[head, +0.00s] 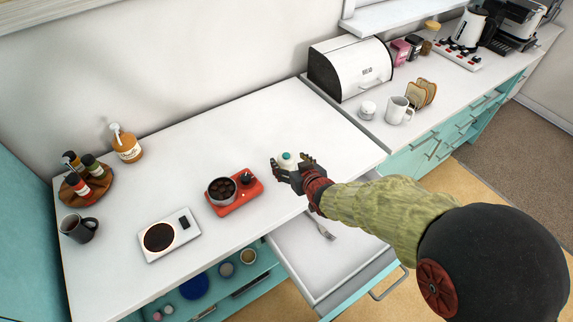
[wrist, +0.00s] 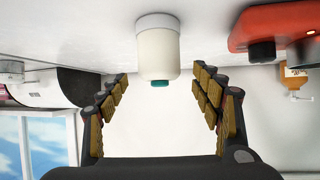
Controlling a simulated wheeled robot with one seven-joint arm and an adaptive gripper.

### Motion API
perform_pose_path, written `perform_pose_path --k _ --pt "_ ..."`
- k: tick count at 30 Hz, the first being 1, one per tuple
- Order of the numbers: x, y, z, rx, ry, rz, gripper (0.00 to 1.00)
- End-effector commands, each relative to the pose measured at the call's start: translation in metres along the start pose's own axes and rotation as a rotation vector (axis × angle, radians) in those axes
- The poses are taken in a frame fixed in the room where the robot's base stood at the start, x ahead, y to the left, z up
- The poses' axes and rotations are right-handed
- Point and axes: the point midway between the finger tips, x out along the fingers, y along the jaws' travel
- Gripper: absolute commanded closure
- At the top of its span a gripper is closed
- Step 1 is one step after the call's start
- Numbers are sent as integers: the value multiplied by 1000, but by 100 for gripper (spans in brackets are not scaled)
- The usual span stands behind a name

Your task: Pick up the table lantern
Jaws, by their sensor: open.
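The table lantern (head: 287,160) is a small cream cylinder with a teal knob on top. It stands upright on the white counter, partly hidden by my gripper (head: 292,166) in the head view. In the wrist view, which is upside down, the lantern (wrist: 158,48) shows its pale base against the counter. My gripper (wrist: 160,76) is open, with one finger on each side of the lantern's line. The lantern is centred at the fingertips, with gaps on both sides. I cannot tell exactly how deep it sits between them.
A red portable stove (head: 234,197) with a pot stands left of the lantern. A white scale (head: 170,235) lies further left. Below my arm, an open drawer (head: 323,262) holds a fork. A bread bin (head: 350,67) and a white mug (head: 398,110) stand at the right.

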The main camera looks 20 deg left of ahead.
Motion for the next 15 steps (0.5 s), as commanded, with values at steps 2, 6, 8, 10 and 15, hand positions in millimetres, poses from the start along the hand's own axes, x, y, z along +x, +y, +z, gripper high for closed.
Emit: perform_pose_path --k 2,6,8,10,15 --pt "14 0 6 1 -2 0 35" --pt "32 1 6 1 -1 1 35" --pt "37 1 6 1 -1 2 35" --pt "39 1 5 1 -1 2 35" --pt "40 1 4 1 0 2 35"
